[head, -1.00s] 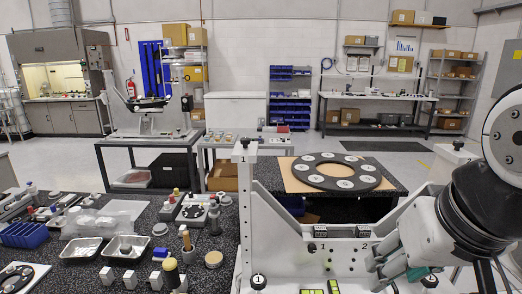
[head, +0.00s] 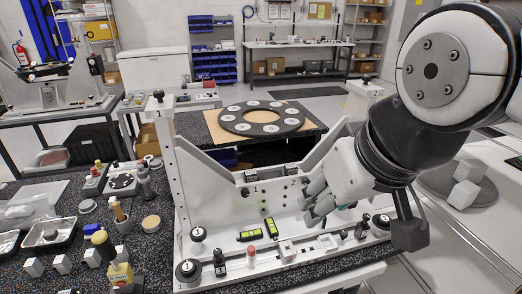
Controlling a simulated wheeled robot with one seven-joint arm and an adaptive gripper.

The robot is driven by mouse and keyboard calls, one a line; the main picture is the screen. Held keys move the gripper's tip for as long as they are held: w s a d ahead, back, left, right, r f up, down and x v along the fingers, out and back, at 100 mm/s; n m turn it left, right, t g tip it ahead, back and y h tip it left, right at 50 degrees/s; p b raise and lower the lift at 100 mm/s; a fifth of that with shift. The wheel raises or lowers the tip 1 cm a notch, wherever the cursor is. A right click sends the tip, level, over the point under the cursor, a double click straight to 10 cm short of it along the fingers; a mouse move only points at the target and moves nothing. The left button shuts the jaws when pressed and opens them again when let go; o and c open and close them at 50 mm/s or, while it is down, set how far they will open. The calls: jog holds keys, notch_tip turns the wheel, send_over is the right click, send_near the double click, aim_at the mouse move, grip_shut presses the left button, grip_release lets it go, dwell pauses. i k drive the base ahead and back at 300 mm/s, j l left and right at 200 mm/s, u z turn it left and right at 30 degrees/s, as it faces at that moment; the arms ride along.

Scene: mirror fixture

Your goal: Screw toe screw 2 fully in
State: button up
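The white mirror fixture (head: 215,200) stands on the dark speckled table. Its upright plate bears a label 1 (head: 254,190) and a label 2 (head: 293,184). A small black knob (head: 305,182) beside label 2 may be toe screw 2; how deep it sits cannot be seen. My gripper (head: 316,197) is just right of that knob, at the fixture's right half. Its grey fingers point left and down. Whether they touch the knob, or are open or shut, is unclear. My arm's wrist hides part of the fixture's right side.
Black knobs stand on the fixture base at front left (head: 187,269) and right (head: 381,221), with yellow-green levels (head: 249,235) between. A black ring (head: 262,119) with white discs lies behind. Trays (head: 48,232), bottles and white blocks crowd the table at left.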

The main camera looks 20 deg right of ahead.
aim_at(366, 216)
jog(key=z, duration=0.8)
jog(key=l+u, duration=0.25)
jog(key=l, duration=0.2)
